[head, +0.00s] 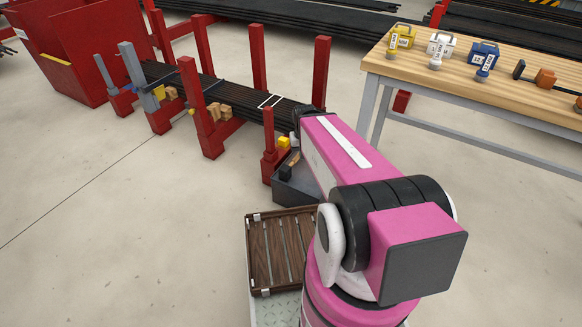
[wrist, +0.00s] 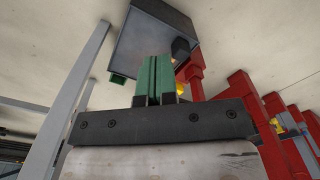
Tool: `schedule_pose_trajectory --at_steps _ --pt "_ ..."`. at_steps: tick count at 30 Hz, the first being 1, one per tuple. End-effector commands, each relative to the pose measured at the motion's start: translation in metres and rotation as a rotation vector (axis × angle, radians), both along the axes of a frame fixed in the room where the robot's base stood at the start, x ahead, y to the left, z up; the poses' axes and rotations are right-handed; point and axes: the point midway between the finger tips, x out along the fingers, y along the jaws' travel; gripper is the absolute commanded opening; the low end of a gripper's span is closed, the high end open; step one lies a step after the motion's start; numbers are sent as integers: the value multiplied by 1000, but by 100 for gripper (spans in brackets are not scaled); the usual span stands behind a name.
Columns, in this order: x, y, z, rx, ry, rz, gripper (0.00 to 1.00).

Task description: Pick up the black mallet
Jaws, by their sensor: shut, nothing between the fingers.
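My gripper (wrist: 157,60) shows in the wrist view, with two green fingers pressed together and nothing between them. In the head view my own pink arm hides it. A small black block with a tan part, which may be the black mallet (head: 288,167), stands at the dark grey bin (head: 297,195) beside the red rack. In the wrist view a dark block (wrist: 180,48) shows at the bin's edge, just right of the fingertips in the picture. I cannot tell its distance from the fingers, and no contact is clear. The bin (wrist: 140,42) lies beyond the fingertips.
Red rack posts (head: 196,105) hold long dark bars (head: 240,98) near the bin. A wooden workbench (head: 475,90) at right carries yellow, white and blue padlock-like items and an orange-and-black tool (head: 541,77). A slatted brown crate (head: 262,290) is in front. Floor at left is clear.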

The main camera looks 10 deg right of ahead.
Motion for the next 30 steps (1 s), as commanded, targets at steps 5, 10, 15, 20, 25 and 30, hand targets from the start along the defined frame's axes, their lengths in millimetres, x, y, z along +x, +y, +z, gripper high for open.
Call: schedule_pose_trajectory --at_steps 5,10,15,20,25,30 --pt "0 0 0 0 0 0 6" --pt "26 -2 -16 26 -8 -39 58" --pt "111 -12 -72 122 -43 -196 58" --pt "197 -32 -140 235 -84 -400 58" --pt "259 -55 -198 327 -114 -583 58" --pt "285 -68 -226 372 -130 -677 58"
